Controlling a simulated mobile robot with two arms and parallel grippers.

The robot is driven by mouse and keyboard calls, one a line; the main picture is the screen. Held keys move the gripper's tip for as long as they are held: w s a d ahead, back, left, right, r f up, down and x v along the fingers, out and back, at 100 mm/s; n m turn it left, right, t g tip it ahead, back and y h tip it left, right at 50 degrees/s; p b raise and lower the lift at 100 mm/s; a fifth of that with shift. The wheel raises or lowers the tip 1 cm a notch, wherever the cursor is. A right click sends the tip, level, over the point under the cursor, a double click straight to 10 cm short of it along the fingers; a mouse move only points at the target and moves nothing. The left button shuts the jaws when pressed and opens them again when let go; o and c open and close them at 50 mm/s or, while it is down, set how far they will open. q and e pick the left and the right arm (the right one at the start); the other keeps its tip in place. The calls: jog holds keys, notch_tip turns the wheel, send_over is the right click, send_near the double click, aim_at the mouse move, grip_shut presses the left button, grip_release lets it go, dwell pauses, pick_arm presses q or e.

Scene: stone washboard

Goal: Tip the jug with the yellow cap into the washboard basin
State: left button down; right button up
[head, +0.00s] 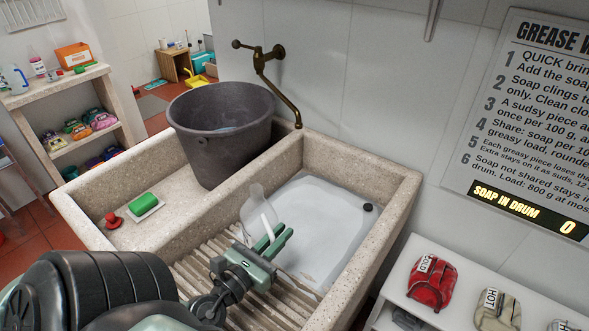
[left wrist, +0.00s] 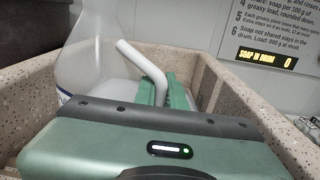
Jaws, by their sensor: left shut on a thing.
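My left gripper (head: 271,243) is over the ribbed slope of the washboard (head: 197,270), at the near left of the basin (head: 335,218). It is shut on a translucent jug (head: 256,203) with a white handle; the jug also fills the upper left of the left wrist view (left wrist: 85,62). The jug is at the basin's left side, partly hidden behind the gripper. No yellow cap can be made out on it, and its exact tilt is unclear. The basin has a pale floor and a dark plug (head: 367,207). My right gripper is out of view.
A grey bucket (head: 220,135) stands in the left trough. Near it are a green soap bar (head: 145,202) and a red plug (head: 113,219). A brass tap (head: 277,80) hangs from the wall. A white shelf (head: 440,262) with labelled bundles stands at right. A stone divider separates trough and basin.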

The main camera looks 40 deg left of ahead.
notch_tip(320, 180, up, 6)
jog(key=p, duration=0.5)
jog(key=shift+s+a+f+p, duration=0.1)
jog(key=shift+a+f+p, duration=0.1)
jog(key=shift+p, duration=0.2)
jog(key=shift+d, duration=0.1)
